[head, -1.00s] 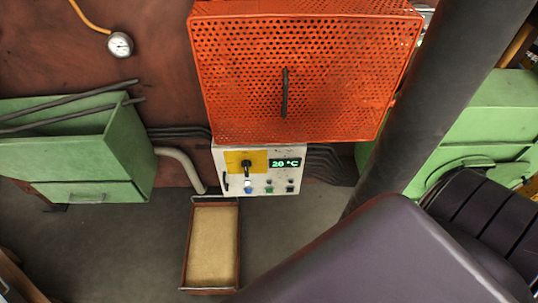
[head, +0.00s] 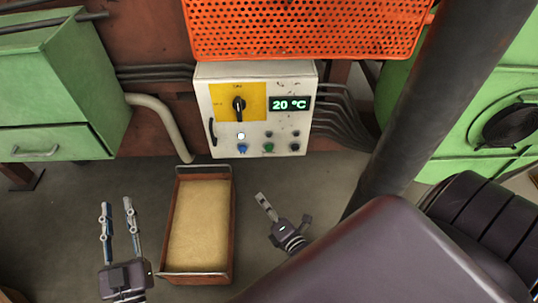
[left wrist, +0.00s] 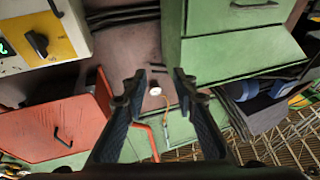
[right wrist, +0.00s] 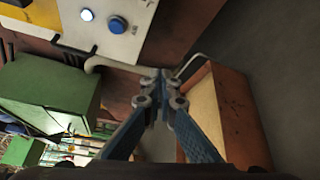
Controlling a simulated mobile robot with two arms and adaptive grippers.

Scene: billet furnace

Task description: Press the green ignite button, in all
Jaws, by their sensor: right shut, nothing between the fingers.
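The white control panel (head: 222,135) hangs below the orange mesh guard. Its green button (head: 268,147) sits in the bottom row, between a blue button (head: 242,148) and a dark one (head: 294,147). My right gripper (head: 262,199) is shut and empty, below the panel and apart from it. The right wrist view shows its fingertips (right wrist: 162,76) together, with the blue button (right wrist: 117,25) above; the green button is outside that view. My left gripper (head: 117,207) is open and empty, further left and low. In the left wrist view its fingers (left wrist: 158,78) are apart.
A tray of sand-coloured material (head: 167,225) lies between my grippers. The panel has a rotary switch (head: 238,104), a display (head: 290,104) reading 20 °C, and a lit white lamp (head: 241,135). A green cabinet (head: 65,100) stands left; a dark pipe (head: 425,110) rises right.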

